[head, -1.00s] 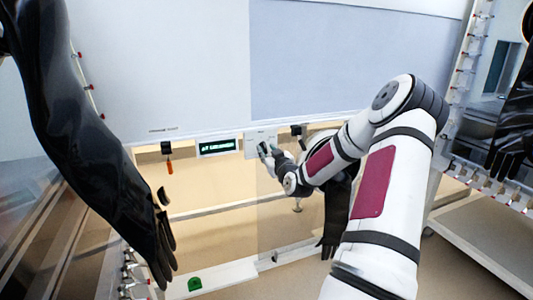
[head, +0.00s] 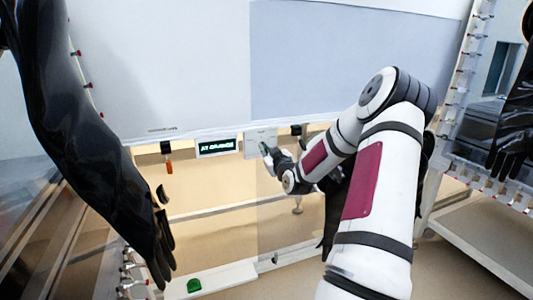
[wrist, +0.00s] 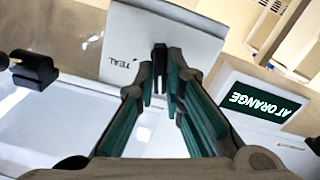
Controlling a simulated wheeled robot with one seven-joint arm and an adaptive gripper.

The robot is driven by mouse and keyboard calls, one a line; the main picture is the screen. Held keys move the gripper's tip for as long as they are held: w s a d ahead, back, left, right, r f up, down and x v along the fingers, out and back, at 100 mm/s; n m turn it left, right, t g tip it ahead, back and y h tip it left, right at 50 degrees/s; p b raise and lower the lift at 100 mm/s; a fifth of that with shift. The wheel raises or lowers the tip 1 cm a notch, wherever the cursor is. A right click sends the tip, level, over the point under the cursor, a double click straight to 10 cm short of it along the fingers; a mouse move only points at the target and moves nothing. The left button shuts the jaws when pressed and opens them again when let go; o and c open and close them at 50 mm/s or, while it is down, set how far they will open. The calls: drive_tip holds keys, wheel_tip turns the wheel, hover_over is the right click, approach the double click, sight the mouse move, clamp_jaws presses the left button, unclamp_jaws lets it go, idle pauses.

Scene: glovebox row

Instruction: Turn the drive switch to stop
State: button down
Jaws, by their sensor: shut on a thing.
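The drive switch shows as a pale plate (head: 262,136) on the cabinet's lower front edge, and in the wrist view as a plate (wrist: 185,50) with the word TEAL and a dark upright knob (wrist: 159,56). My gripper (head: 266,151) is at the plate. In the wrist view its teal-padded fingers (wrist: 163,75) are closed in on the knob, one on each side. Other markings on the plate are hidden or out of view. A display (head: 216,147) left of the plate reads AT ORANGE, also in the wrist view (wrist: 262,103).
A long black glove (head: 75,140) hangs at the left, and another (head: 512,130) at the far right. A small orange-handled item (head: 169,164) hangs left of the display. A green piece (head: 194,285) sits on the low ledge. A dark fitting (head: 297,130) is right of the plate.

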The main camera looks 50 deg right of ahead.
drive_tip(key=n+b, duration=0.2)
drive_tip(key=shift+b, duration=0.3)
drive_tip(key=c, duration=1.7)
unclamp_jaws()
drive_tip(key=v, duration=1.2)
